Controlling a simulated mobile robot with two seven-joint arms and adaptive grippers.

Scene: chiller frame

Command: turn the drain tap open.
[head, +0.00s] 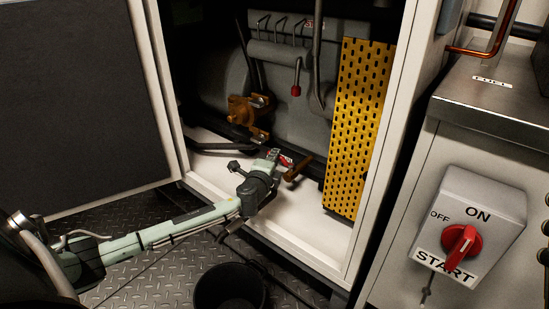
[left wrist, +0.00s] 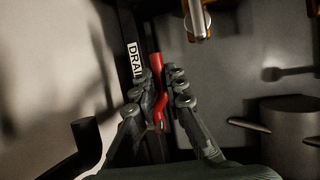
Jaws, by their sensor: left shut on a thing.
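The drain tap's red lever (left wrist: 157,66) shows in the left wrist view beside a white label reading "DRAI" (left wrist: 135,60), the rest of it cut off or hidden. My left gripper (left wrist: 163,100) is shut on the red lever, with a finger on each side of it. In the head view my left gripper (head: 273,161) reaches into the lower front of the open cabinet, and a little red of the lever (head: 285,160) shows just past the fingers. The tap's body is mostly hidden. My right gripper is not in view.
A yellow perforated guard (head: 358,125) stands right of the gripper inside the cabinet. A brass fitting (head: 243,109) is above it. A black bucket (head: 230,287) stands on the tread-plate floor below. A switch box (head: 470,222) is on the right.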

